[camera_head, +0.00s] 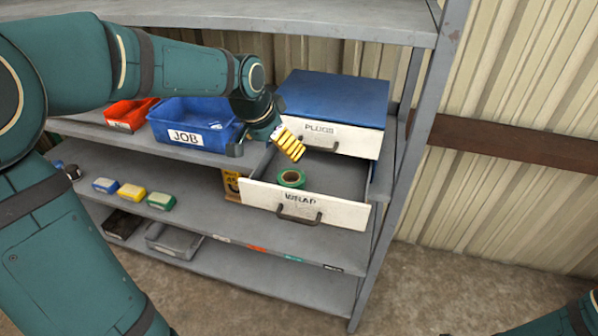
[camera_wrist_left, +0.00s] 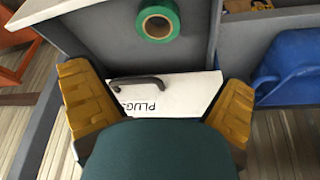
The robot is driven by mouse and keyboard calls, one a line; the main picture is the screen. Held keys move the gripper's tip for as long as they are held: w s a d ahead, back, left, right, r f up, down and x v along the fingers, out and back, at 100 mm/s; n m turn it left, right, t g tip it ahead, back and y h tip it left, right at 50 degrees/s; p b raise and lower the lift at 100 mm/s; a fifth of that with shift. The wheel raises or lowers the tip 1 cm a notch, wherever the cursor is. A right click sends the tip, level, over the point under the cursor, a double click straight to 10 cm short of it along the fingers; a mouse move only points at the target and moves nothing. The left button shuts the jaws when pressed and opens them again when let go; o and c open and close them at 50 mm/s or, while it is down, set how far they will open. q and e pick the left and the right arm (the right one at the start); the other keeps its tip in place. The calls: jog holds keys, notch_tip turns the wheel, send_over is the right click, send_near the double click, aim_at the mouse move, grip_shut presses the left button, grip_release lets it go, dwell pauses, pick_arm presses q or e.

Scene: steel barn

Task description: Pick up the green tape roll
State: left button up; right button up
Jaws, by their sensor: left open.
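The green tape roll (camera_head: 291,178) lies flat inside the open drawer labelled WRAP (camera_head: 305,208), near its left front part. It also shows at the top of the left wrist view (camera_wrist_left: 158,21), with its tan core visible. My left gripper (camera_head: 291,145) is above the drawer, just above and behind the roll, in front of the PLUGS drawer. Its yellow fingers are spread wide in the left wrist view (camera_wrist_left: 160,95), with nothing held between them. The roll is apart from the fingers. My right gripper is out of view.
The PLUGS drawer (camera_head: 345,138), with a blue top, stands above and behind. A blue JOB bin (camera_head: 195,125) and a red bin (camera_head: 130,112) sit left on the shelf. The shelf's grey upright (camera_head: 412,150) is at right. Small coloured boxes (camera_head: 131,192) lie lower left.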

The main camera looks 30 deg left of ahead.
pick_arm(q)
jog(key=b, duration=0.1)
send_near(291, 178)
jog(key=f, duration=0.1)
jog(key=d+f, duration=0.1)
jog(key=f, duration=0.1)
jog(key=shift+w+d+f, duration=0.1)
jog(key=shift+w, duration=0.1)
jog(key=x, duration=0.4)
jog(key=shift+d+f+b, duration=0.1)
jog(key=shift+f+b, duration=0.15)
jog(key=shift+b, duration=0.15)
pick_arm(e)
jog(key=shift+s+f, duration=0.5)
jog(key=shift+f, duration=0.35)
pick_arm(q)
jog(key=c, duration=1.2)
